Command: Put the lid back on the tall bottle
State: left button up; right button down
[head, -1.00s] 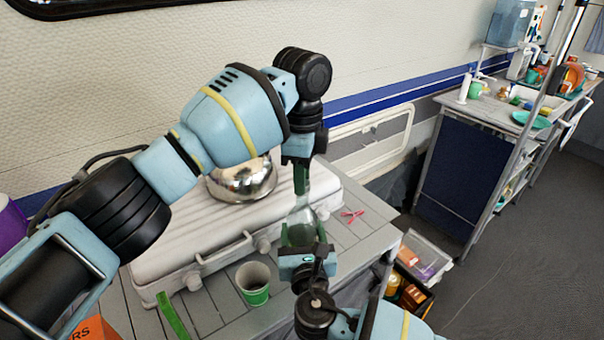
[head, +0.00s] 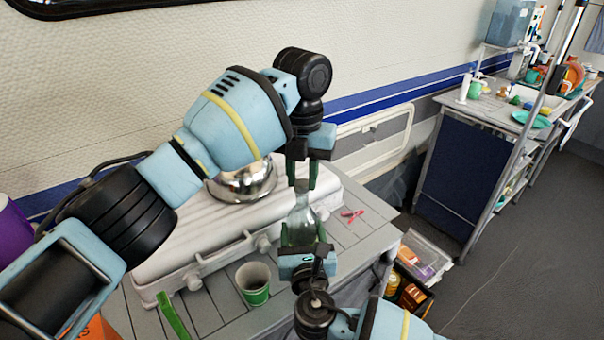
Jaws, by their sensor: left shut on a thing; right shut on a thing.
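The tall bottle (head: 299,219), of clear greenish glass, stands upright near the table's right side in the head view. My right gripper (head: 304,243) is shut around its lower body, from the front. My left gripper (head: 302,180) points straight down directly above the bottle, its dark green fingers on either side of the bottle's top. It is shut on the small lid, which I can barely make out between the fingers. Whether the lid touches the bottle's mouth cannot be told.
A white and green cup (head: 254,283) stands left of the bottle. A shiny metal bowl (head: 243,183) rests on a white case (head: 200,238) behind. A red clip (head: 351,214) lies to the right. A crate (head: 411,294) of goods is below the table's right edge.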

pick_arm(q)
jog(key=m, duration=0.4)
jog(key=o, duration=0.9)
jog(key=shift+r, duration=0.15)
jog(key=shift+r, duration=2.1)
jog(key=shift+c, duration=0.2)
